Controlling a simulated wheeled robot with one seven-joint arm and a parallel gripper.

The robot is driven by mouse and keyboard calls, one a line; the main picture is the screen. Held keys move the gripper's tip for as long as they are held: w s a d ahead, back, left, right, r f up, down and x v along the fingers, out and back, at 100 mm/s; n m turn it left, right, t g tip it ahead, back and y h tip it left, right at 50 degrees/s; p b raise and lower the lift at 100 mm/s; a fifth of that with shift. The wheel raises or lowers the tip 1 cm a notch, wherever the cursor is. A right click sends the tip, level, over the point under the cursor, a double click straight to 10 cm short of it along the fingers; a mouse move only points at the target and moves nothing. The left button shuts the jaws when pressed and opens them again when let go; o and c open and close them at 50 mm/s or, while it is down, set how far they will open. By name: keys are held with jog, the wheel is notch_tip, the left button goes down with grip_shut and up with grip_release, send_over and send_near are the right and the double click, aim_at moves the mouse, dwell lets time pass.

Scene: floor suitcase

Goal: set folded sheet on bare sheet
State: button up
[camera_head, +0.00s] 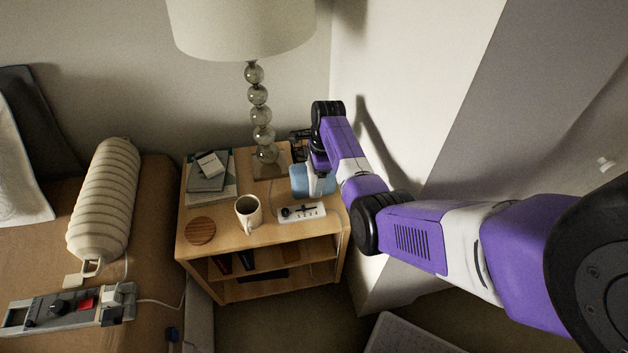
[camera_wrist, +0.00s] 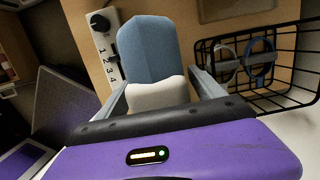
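My gripper (camera_wrist: 157,80) is over the right side of the nightstand. Its two fingers stand apart, on either side of a blue-grey thing (camera_wrist: 148,45) with a white part (camera_wrist: 158,97) near the palm. The light blue surface also shows under my gripper in the head view (camera_head: 298,181). I cannot tell whether the fingers touch it or whether it is the folded sheet. A small stack of grey and white flat pieces (camera_head: 207,174) lies at the back left of the nightstand. I cannot tell which surface is the bare sheet.
A black wire basket (camera_wrist: 270,75) stands beside my gripper. A bed with a ribbed bolster (camera_head: 105,200) is at left.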

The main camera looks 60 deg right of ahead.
grip_shut()
jog(key=shift+r, duration=0.15)
notch_tip(320, 180, up, 20)
jog(key=p, duration=0.4)
